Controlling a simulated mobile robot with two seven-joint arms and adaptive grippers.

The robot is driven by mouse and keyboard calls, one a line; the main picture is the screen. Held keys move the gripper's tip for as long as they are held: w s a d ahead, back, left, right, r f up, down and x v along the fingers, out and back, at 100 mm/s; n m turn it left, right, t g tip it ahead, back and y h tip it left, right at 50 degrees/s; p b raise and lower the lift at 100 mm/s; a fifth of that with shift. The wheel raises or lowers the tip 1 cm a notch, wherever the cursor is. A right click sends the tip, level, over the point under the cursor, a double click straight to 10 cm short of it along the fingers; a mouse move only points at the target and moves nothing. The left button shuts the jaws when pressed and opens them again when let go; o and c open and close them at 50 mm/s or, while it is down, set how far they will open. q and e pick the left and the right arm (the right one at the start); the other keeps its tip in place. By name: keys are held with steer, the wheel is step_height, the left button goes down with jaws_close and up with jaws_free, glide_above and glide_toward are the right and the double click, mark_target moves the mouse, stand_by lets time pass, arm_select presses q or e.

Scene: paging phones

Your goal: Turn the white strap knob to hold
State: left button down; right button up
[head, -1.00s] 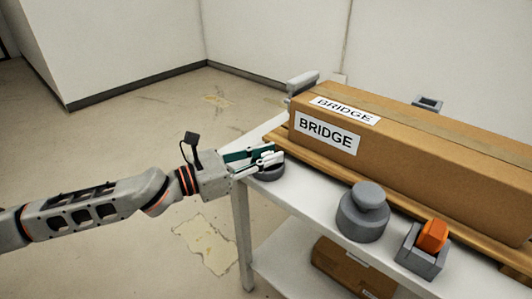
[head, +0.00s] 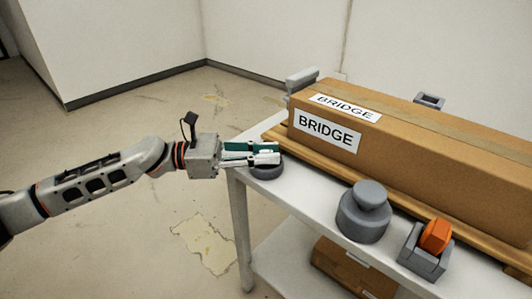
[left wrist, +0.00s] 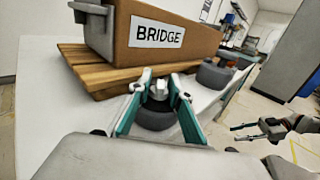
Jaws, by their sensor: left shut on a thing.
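The white strap knob (left wrist: 158,90) stands on a dark grey round base (left wrist: 155,117) at the table's end. The base also shows in the head view (head: 267,173), where the fingers hide the knob. My left gripper (left wrist: 157,93) reaches in level from the table's end, with its green-and-white fingers on either side of the knob, shut on it. In the head view the left gripper (head: 278,153) is above the round base. My right gripper (left wrist: 237,132) shows at the right of the left wrist view, apart from the table, open and empty.
A cardboard box (head: 440,150) marked BRIDGE lies on a wooden pallet (head: 273,132) on the white table (head: 300,190). A grey round knob (head: 363,215) and an orange rocker (head: 436,236) in a grey holder stand along the near edge. Another box (head: 345,270) is on the lower shelf.

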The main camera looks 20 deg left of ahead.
arm_select(q)
steer(key=c, duration=2.2)
jaws_free()
steer(key=shift+o, duration=0.2)
steer(key=v, duration=1.2)
